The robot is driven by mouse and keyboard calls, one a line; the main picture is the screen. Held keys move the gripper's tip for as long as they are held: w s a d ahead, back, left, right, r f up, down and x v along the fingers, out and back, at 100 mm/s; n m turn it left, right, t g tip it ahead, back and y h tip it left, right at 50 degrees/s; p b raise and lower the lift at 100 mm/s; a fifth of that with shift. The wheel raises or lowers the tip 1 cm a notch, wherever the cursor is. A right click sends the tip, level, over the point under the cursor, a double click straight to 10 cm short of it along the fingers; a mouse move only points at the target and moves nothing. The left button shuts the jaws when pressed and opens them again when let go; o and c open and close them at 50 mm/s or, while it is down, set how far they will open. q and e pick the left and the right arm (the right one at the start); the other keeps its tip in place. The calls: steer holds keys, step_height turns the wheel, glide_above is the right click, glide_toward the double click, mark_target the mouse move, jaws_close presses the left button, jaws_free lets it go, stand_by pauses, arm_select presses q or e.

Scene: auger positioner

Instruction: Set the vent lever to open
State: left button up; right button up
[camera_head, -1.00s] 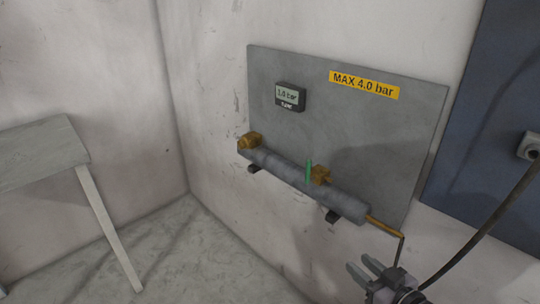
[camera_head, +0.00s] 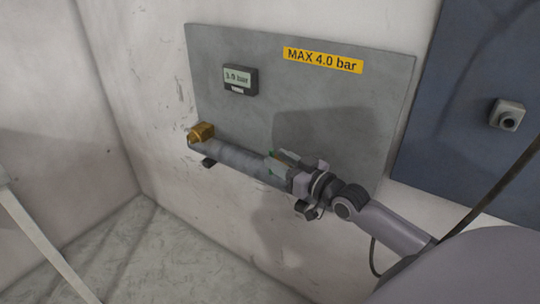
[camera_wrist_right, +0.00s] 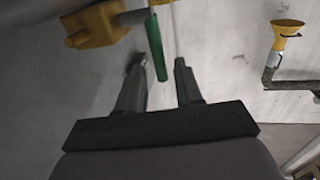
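The green vent lever (camera_wrist_right: 157,48) hangs from a brass-yellow valve body (camera_wrist_right: 97,24) in the right wrist view. My right gripper (camera_wrist_right: 160,68) is open, with the lever's lower end between its two dark fingertips or just past them; I cannot tell whether they touch it. In the head view my right gripper (camera_head: 276,165) is at the grey cylinder (camera_head: 230,160) and covers most of the lever and valve; only small green bits show. A small display (camera_head: 238,79) on the panel reads about 3.0 bar. My left gripper is not in view.
The grey panel (camera_head: 270,110) carries a yellow "MAX 4.0 bar" label (camera_head: 323,60). A brass fitting (camera_head: 201,132) is at the cylinder's left end. A blue panel (camera_head: 450,130) with a socket (camera_head: 506,115) and cable is at right. A yellow funnel-shaped part (camera_wrist_right: 287,28) shows in the wrist view.

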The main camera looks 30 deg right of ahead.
mark_target(271, 155)
steer(key=shift+w+a, duration=0.2)
steer(key=shift+w, duration=0.6)
steer(key=shift+w+a, duration=0.15)
steer(key=shift+w, duration=0.65)
jaws_close()
